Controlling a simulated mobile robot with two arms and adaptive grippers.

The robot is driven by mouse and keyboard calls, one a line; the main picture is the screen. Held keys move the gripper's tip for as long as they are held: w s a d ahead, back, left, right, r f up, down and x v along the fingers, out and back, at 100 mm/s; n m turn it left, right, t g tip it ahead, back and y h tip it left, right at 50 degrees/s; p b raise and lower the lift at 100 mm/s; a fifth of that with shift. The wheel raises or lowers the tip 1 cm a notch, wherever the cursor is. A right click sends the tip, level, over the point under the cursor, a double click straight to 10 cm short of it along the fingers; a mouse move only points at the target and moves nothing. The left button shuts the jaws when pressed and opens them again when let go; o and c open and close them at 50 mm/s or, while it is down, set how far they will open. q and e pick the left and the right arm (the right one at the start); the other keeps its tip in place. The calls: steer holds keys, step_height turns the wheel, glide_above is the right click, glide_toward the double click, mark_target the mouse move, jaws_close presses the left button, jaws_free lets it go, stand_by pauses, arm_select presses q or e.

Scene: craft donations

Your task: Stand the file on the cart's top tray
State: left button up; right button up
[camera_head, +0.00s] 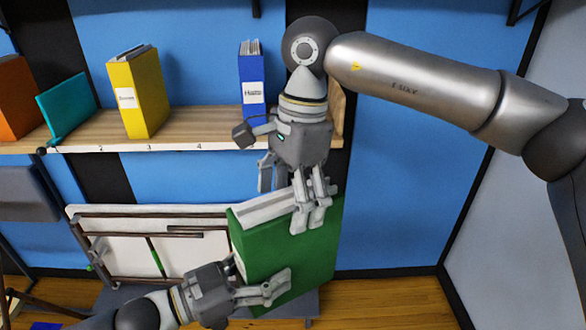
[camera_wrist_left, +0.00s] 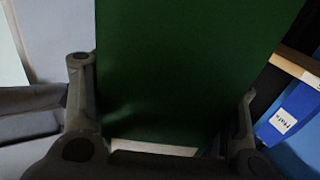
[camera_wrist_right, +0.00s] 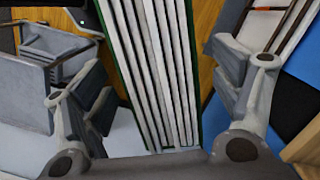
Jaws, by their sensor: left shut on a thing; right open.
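The green file (camera_head: 290,250) is upright but slightly tilted in the head view, with its white page edges facing up. My left gripper (camera_head: 262,288) is shut on its lower part from the left; the green cover fills much of the left wrist view (camera_wrist_left: 185,70). My right gripper (camera_head: 312,203) is open above the file's top. In the right wrist view the page edges (camera_wrist_right: 155,70) lie between its spread fingers, with gaps on both sides. A white panel with brown rails (camera_head: 120,225), possibly part of the cart, stands left of the file. The file's bottom is partly hidden.
A wooden shelf (camera_head: 190,125) runs behind, holding a yellow binder (camera_head: 138,95), a blue binder (camera_head: 252,85), a teal one (camera_head: 65,108) and an orange one (camera_head: 15,95). A grey surface (camera_head: 305,308) lies below the file. Wooden floor (camera_head: 390,300) is clear at right.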

mark_target(288, 249)
arm_select(q)
steer(key=shift+r, duration=0.15)
arm_select(e)
steer(key=shift+s+a+f, duration=0.1)
steer(key=shift+a+f, duration=0.05)
steer(key=shift+f, duration=0.65)
steer(key=shift+a+f, duration=0.1)
steer(key=shift+f, duration=0.65)
steer(key=c, duration=1.4)
arm_select(q)
steer(key=o, duration=1.1)
steer(key=shift+c, duration=0.2)
arm_select(e)
steer(key=shift+r, duration=0.1)
steer(key=shift+c, duration=0.6)
arm_select(q)
steer(key=o, duration=0.5)
